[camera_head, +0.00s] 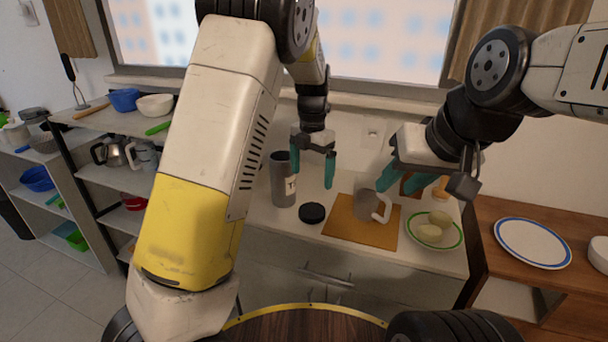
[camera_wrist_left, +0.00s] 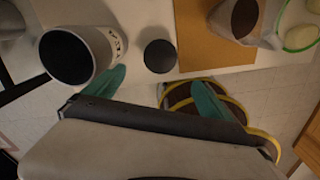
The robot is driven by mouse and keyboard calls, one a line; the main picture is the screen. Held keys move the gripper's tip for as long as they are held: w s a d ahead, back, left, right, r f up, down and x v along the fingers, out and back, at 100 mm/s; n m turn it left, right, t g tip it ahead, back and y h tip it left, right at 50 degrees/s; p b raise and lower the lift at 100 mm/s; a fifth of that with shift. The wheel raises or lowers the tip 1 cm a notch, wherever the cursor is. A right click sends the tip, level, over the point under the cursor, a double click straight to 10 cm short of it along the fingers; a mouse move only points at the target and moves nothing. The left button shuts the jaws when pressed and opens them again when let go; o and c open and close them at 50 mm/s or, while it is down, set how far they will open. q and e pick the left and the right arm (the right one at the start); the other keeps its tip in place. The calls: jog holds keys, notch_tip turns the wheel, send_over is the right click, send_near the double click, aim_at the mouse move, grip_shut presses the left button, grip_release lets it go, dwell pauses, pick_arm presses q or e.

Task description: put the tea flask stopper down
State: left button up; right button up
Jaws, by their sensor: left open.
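The dark round tea flask stopper (camera_head: 312,213) lies on the counter in front of the grey tea flask (camera_head: 283,182). The flask stands upright with its top open and a "T" on its side. In the left wrist view the stopper (camera_wrist_left: 160,56) is beside the open flask (camera_wrist_left: 78,55). My left gripper (camera_head: 312,168) is open and empty, above the counter and apart from the stopper.
A blue-rimmed plate (camera_head: 533,243) and white cup are on the wooden table. Shelves with kitchenware stand left.

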pick_arm(q)
jog(key=s+a+r+m+t+h, duration=0.2)
jog(key=s+a+r+m+h, duration=0.1)
jog(key=s+a+r+m, duration=0.8)
jog(key=s+a+r+m+t, duration=0.1)
jog(key=s+m+t, duration=0.1)
jog(key=s+m, duration=0.5)
jog(key=s+a+r+m+t, duration=0.1)
jog(key=s+r+m+t, duration=0.1)
jog(key=s+m, duration=0.6)
jog(key=m, duration=0.2)
jog(key=shift+a+m+y, duration=0.3)
jog(key=shift+a+y, duration=0.1)
